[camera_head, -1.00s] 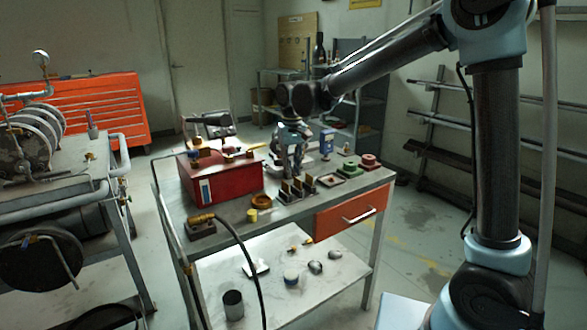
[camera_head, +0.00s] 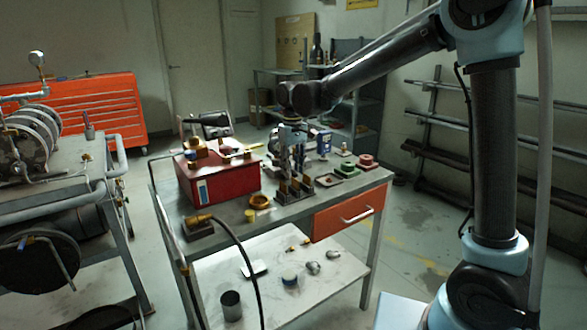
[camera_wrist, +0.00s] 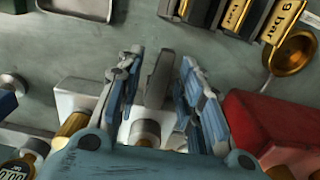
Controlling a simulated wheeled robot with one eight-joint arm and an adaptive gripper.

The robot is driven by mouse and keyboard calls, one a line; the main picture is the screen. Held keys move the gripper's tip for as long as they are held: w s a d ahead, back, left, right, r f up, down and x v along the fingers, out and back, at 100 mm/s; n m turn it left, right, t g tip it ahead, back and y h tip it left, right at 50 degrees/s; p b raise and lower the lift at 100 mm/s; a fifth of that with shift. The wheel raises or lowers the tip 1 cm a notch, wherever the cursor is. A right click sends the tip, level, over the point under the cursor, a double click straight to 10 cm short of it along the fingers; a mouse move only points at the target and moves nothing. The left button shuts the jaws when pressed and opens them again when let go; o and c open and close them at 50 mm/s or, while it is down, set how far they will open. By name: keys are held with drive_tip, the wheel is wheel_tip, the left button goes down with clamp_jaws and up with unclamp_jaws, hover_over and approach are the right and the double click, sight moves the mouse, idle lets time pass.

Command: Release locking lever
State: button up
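My gripper (camera_wrist: 162,85) points down over the cart top, with its two blue-grey fingers apart. A grey upright lever (camera_wrist: 160,75) stands between the fingers in the wrist view, with narrow gaps visible on both sides. Below it is a pale metal valve body (camera_wrist: 145,128), partly hidden by my gripper's palm. Beside the left finger is a whitish block (camera_wrist: 78,97) with a brass fitting (camera_wrist: 72,124). In the head view my gripper (camera_head: 292,160) is behind the brass blocks, and the lever cannot be made out there.
A red box (camera_head: 218,180) stands left of my gripper; its edge also shows in the wrist view (camera_wrist: 275,125). Brass "9 bar" blocks (camera_wrist: 238,14) and a brass cup (camera_wrist: 296,50) lie close by. Green (camera_head: 345,169) and red (camera_head: 366,161) pieces sit at the cart's right end.

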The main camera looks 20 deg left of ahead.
sight(293, 171)
wheel_tip(293, 171, up, 12)
idle(0.8)
idle(0.3)
